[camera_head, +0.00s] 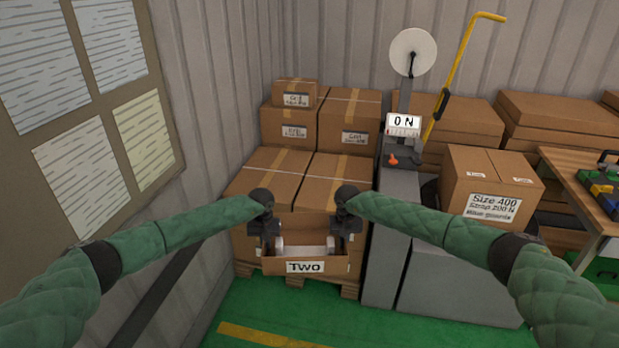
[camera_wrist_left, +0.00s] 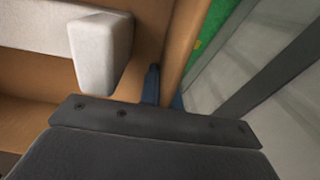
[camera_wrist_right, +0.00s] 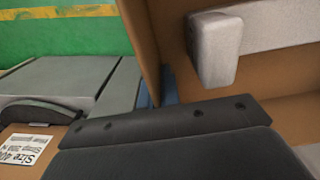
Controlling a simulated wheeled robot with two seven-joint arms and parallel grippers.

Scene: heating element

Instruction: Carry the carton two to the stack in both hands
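Carton two (camera_head: 275,265) is a brown open-topped box with a white label reading "Two" on its front and a white piece inside. It hangs level in front of the stack of boxes (camera_head: 330,168) in the head view. My left gripper (camera_head: 265,243) is shut on its left side wall (camera_wrist_left: 184,40). My right gripper (camera_head: 343,240) is shut on its right side wall (camera_wrist_right: 143,45). In both wrist views, blue fingertips show on either side of the wall, beside the white piece (camera_wrist_left: 102,50), (camera_wrist_right: 215,48). The carton's underside is hidden.
The stack stands on a wooden pallet (camera_head: 243,269), close to the corrugated wall. A grey machine (camera_head: 400,190) with a "0 N" display stands right of it, near a "Size 400" box (camera_head: 482,180). Green floor (camera_head: 260,310) is clear in front.

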